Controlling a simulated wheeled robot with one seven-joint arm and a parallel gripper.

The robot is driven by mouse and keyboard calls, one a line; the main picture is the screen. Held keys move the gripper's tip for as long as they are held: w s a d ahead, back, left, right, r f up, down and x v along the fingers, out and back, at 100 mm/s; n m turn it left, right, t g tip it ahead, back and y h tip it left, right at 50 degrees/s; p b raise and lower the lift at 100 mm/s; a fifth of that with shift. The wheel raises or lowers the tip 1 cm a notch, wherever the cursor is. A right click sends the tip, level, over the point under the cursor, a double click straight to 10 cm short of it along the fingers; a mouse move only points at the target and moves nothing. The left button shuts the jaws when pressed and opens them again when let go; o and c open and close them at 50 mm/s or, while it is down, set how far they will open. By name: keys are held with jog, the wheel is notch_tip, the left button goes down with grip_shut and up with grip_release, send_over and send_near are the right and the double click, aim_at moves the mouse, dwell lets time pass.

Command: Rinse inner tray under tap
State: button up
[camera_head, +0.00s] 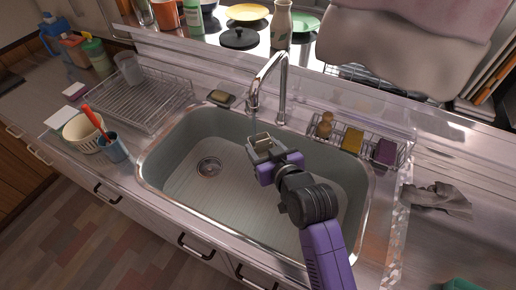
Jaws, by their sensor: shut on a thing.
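My gripper (264,147) is over the right half of the sink basin, just below and in front of the tap's spout. It is shut on a small pale grey piece, which I take to be the inner tray (260,138). The piece is small, and the jaws partly hide its shape. The chrome tap (282,85) stands at the back rim, with its curved spout pointing down toward the held piece. A thin pale streak shows under the spout, but I cannot clearly tell whether water is running.
The steel sink (190,185) has a drain (209,166) at left. A soap dish (221,98) sits on the back rim. A wire caddy (345,134) with sponges is at right. A dish rack (135,97), bowl (85,133) and blue cup (114,149) stand left. A grey cloth (437,199) lies right.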

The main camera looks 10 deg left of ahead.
jog(key=s+d+p, duration=0.1)
jog(key=s+p, duration=0.2)
jog(key=s, duration=0.4)
jog(key=shift+s+d, duration=0.35)
jog(key=shift+s, duration=0.05)
dwell(0.8)
dwell(0.6)
jog(key=s+d+r+p, duration=0.1)
jog(key=s+r+p, duration=0.3)
jog(key=s, duration=0.1)
jog(key=shift+p, duration=0.35)
